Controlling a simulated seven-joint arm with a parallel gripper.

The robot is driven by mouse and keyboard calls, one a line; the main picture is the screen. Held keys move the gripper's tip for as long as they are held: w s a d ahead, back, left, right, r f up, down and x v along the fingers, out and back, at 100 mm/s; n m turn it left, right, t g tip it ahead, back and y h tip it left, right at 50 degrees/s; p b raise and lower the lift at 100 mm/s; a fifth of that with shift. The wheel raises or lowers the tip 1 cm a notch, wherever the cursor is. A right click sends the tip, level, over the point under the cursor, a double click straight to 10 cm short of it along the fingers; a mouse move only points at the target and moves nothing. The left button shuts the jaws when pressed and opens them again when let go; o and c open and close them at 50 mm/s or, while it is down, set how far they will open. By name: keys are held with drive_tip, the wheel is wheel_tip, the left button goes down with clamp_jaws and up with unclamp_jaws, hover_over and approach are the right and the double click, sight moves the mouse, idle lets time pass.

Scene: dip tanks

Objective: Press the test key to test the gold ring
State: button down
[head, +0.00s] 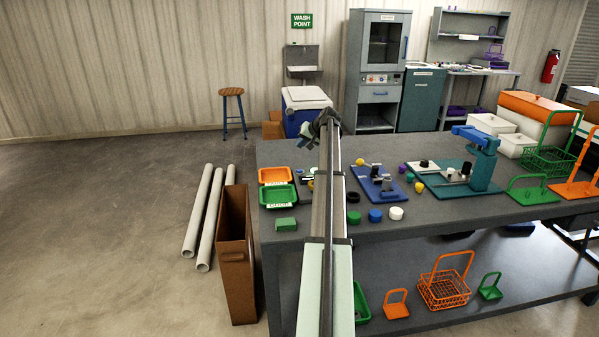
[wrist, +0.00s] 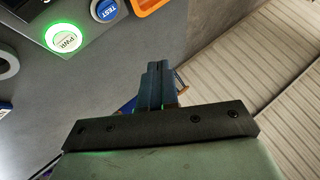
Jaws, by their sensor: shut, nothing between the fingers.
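The test key (wrist: 106,10) is a round blue button marked TEST, at the top of the wrist view, partly cut by the frame edge. It sits on a grey surface beside a green-lit PWR button (wrist: 64,38). My gripper (wrist: 158,68) is shut and empty, its dark blue fingertips together. In the picture the tips are below and to the right of the test key, apart from it. In the head view my arm reaches over the table and hides part of its left end. I cannot make out the gold ring for certain in either view.
An orange tray (head: 275,175) and a green tray (head: 279,202) lie at the table's left end. A blue fixture (head: 378,192) and a teal press (head: 483,165) stand to the right. A tall brown bin (head: 235,262) stands on the floor at the left.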

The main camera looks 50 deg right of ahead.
sight(302, 171)
drive_tip(key=shift+f, duration=0.1)
drive_tip(key=shift+f, duration=4.3)
drive_tip(key=shift+f, duration=0.1)
drive_tip(key=shift+f, duration=0.35)
drive_tip(key=shift+f, duration=0.4)
drive_tip(key=shift+r, duration=0.8)
drive_tip(key=shift+r, duration=0.15)
drive_tip(key=shift+r, duration=2.35)
